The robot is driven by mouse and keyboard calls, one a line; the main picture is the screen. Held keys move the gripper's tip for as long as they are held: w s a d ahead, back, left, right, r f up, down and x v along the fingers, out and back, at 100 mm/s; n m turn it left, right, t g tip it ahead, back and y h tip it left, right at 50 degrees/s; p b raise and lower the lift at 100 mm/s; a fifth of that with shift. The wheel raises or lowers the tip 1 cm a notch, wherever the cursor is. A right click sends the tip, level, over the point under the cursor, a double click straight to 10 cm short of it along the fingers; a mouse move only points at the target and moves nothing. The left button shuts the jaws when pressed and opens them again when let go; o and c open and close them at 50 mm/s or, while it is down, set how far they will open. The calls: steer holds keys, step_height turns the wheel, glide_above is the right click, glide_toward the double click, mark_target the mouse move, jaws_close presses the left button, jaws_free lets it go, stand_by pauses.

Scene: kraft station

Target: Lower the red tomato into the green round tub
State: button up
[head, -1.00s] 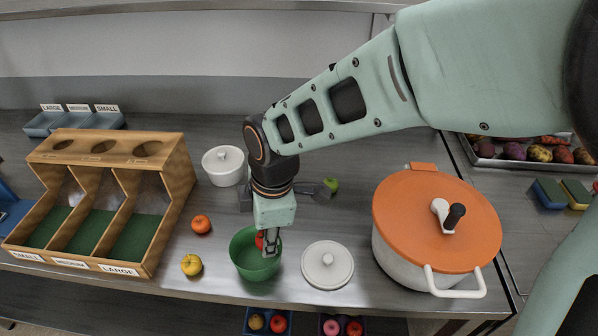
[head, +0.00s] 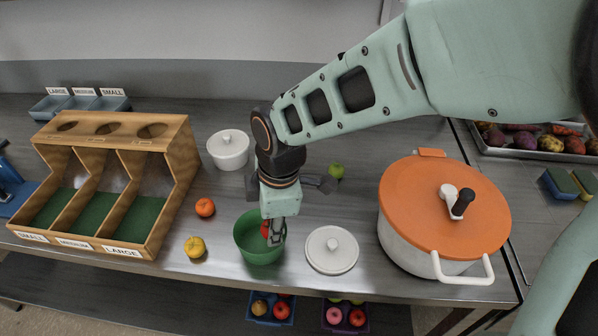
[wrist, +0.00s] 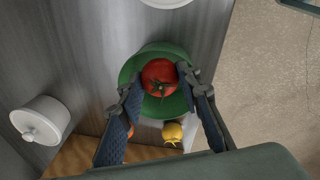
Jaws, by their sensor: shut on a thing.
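The red tomato (wrist: 160,77) is between the fingers of my gripper (wrist: 159,95), with its green stem toward the wrist camera. In the head view the tomato (head: 265,229) shows partly behind my gripper (head: 273,238), at the mouth of the green round tub (head: 258,252). In the wrist view the green tub (wrist: 128,72) lies around and behind the tomato, and the tomato is within its outline. My gripper is shut on the tomato. The tub's floor is mostly hidden, and I cannot tell whether the tomato touches it.
A white lid (head: 332,250) lies close right of the tub. An orange fruit (head: 205,207) and a yellow one (head: 195,247) lie to its left.

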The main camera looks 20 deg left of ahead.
steer(key=o, duration=1.1)
steer(key=shift+f, duration=0.2)
steer(key=shift+o, duration=0.2)
steer(key=shift+r, duration=0.15)
